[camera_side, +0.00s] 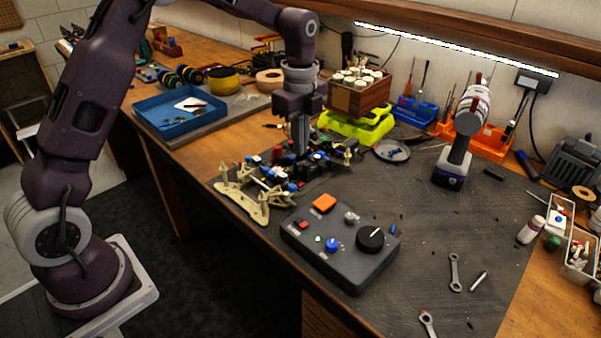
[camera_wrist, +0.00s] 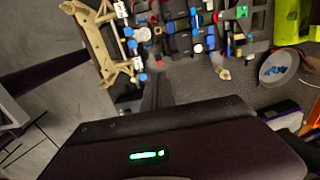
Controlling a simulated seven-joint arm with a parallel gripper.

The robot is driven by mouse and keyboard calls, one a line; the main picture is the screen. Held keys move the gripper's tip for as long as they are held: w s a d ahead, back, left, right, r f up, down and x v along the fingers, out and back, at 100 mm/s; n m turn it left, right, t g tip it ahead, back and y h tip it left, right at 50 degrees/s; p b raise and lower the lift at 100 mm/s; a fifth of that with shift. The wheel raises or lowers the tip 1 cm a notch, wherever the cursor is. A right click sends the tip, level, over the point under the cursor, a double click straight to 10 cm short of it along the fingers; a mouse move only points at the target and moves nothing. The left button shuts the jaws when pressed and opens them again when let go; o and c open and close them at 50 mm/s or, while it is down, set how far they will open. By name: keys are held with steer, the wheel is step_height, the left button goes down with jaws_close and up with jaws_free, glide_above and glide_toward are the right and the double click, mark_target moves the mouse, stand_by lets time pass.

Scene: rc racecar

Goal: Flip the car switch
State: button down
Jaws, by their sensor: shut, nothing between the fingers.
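The car (camera_side: 262,190) is an open chassis with cream end plates and blue, red and black parts on the dark mat. It also fills the top of the wrist view (camera_wrist: 105,42), cut off by the upper edge. My gripper (camera_side: 300,150) points down over the car's far middle part, its fingers shut and empty. In the wrist view the fingertips (camera_wrist: 157,82) show just below the car's parts. I cannot tell whether they touch it. I cannot make out the car's switch among the small parts.
A grey control box (camera_side: 345,268) with knobs and buttons stands in front of the car. A yellow-green stand (camera_side: 340,128) holding a wooden crate (camera_side: 352,98) is close behind my gripper. A drill (camera_side: 455,165) and a small dish (camera_side: 392,150) are right. The mat's right middle is mostly clear.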

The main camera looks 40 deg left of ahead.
mark_target(300, 184)
step_height(300, 184, down, 9)
steer(key=shift+r, duration=0.2)
